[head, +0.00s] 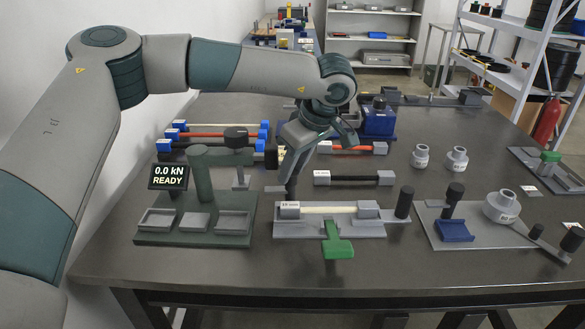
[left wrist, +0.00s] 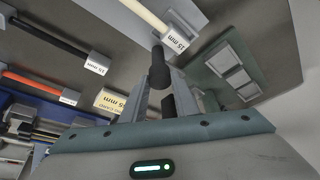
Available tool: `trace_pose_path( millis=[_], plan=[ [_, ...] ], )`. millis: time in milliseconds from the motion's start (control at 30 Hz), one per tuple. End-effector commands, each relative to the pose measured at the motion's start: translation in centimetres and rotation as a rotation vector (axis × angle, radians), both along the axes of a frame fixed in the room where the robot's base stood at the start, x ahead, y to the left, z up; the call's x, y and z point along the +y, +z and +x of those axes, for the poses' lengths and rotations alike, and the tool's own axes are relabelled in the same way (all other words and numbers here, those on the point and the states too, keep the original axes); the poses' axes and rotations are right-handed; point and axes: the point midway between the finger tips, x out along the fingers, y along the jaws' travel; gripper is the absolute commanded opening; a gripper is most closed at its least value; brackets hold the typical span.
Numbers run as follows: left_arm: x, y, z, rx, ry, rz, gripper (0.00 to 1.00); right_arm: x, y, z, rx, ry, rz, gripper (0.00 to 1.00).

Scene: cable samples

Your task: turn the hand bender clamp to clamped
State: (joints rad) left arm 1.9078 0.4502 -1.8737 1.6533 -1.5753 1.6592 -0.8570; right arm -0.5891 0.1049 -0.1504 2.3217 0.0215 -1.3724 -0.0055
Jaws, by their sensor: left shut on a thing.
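My left gripper (head: 290,188) reaches down at the plate's left end. In the left wrist view its fingers (left wrist: 160,82) are shut on a black knob (left wrist: 157,66) beside the sample's labelled end (left wrist: 176,40). The fingers hide the knob's base. My right gripper is out of view.
A green test stand (head: 194,238) with a "0.0 kN READY" display (head: 168,177) stands close on the left. A plate with a blue block (head: 455,231) and a grey round part (head: 501,206) lies to the right. Several cable samples lie behind. The front table edge is clear.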

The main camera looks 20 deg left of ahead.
Motion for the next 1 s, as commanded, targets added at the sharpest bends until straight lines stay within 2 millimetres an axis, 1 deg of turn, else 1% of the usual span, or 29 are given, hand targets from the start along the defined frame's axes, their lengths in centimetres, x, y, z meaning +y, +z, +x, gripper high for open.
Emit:
trace_pose_path(
  millis=[267, 467, 667, 867, 1000],
  plan=[
    [-0.1, 0.0, 0.2, 0.001, 0.154, 0.001, 0.05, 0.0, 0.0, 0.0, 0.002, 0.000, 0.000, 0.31],
    [-0.1, 0.0, 0.3, 0.001, 0.325, -0.001, 0.05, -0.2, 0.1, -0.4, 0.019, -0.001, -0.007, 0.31],
    [-0.2, 0.1, 0.4, 0.001, 0.516, -0.001, 0.05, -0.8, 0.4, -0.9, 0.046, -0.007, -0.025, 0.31],
    [-0.1, 0.2, 0.6, 0.001, 0.706, 0.000, 0.05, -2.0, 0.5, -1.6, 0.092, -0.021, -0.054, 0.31],
    [-0.1, 0.2, 0.7, 0.002, 0.839, -0.001, 0.05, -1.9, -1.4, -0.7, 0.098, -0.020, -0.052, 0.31]
  ],
)
